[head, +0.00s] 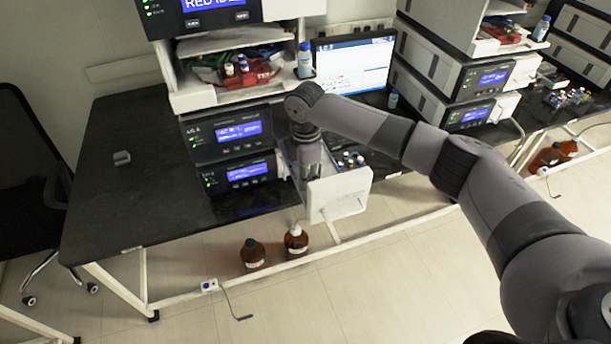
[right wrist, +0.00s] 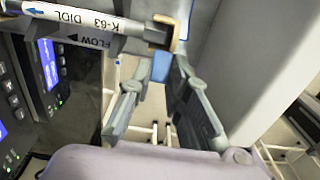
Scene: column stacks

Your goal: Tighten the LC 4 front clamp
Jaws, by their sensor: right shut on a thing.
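In the right wrist view, a white column (right wrist: 75,15) printed "K-63 DIDL" and "FLOW" lies across the upper left. A tan clamp piece (right wrist: 172,32) is at its right end. My right gripper (right wrist: 160,70) has its fingertips on a small blue piece (right wrist: 161,66) just below the tan piece; it looks like part of the front clamp. In the head view, my right gripper (head: 309,165) points down into the open white compartment (head: 341,196) beside the stacked modules. The contact point is hidden there. My left gripper is not in view.
Two dark modules with blue screens (head: 238,130) stand left of the compartment. Small vials (head: 350,160) sit just right of my gripper. A monitor (head: 355,65) stands behind my arm. Brown bottles (head: 253,254) stand on the floor. The black bench (head: 115,200) is mostly clear at left.

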